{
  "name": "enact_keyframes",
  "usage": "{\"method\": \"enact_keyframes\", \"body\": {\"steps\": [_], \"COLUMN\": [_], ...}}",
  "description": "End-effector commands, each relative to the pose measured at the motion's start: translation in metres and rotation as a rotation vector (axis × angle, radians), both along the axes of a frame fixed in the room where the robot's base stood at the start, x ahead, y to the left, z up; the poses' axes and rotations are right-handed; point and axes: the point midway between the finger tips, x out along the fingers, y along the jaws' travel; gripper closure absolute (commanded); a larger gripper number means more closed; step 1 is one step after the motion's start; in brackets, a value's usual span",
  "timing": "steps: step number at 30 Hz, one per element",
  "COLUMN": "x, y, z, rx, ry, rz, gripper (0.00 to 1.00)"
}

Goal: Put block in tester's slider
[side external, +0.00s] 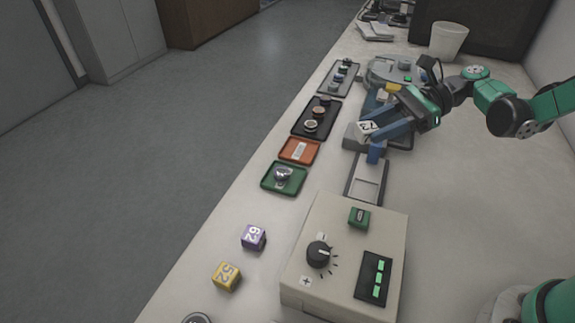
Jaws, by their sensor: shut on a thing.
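My gripper (370,130) has long blue fingers and reaches in from the right. It is shut on a white block (367,127) with dark digits on its face, perhaps 72. The block is at the far end of the light rails (368,180) that run back from the beige tester (345,255). A grey part (351,138) lies just under and beside the block. I cannot tell whether the block touches it. The fingers hide part of this area. The tester has a black knob, a green button and a display with green bars.
A purple block (253,237) and a yellow block (226,276) stand left of the tester. A green tray (267,180), an orange tray (288,153) and dark trays with small parts line the left table edge. A white cup (447,41) stands at the back.

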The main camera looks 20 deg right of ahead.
Motion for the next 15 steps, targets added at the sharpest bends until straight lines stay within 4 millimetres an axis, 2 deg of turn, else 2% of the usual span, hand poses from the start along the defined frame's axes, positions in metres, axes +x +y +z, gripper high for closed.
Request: {"method": "enact_keyframes", "body": {"steps": [1, 6, 15], "x": [-0.006, -0.022, -0.025], "y": [-0.001, -0.002, -0.002], "z": [-0.008, -0.021, -0.049], "rx": [0.0, -0.001, -0.001], "ry": [0.001, 0.001, 0.001], "rz": [0.053, 0.166, 0.18], "gripper": [1.0, 1.0, 1.0]}}
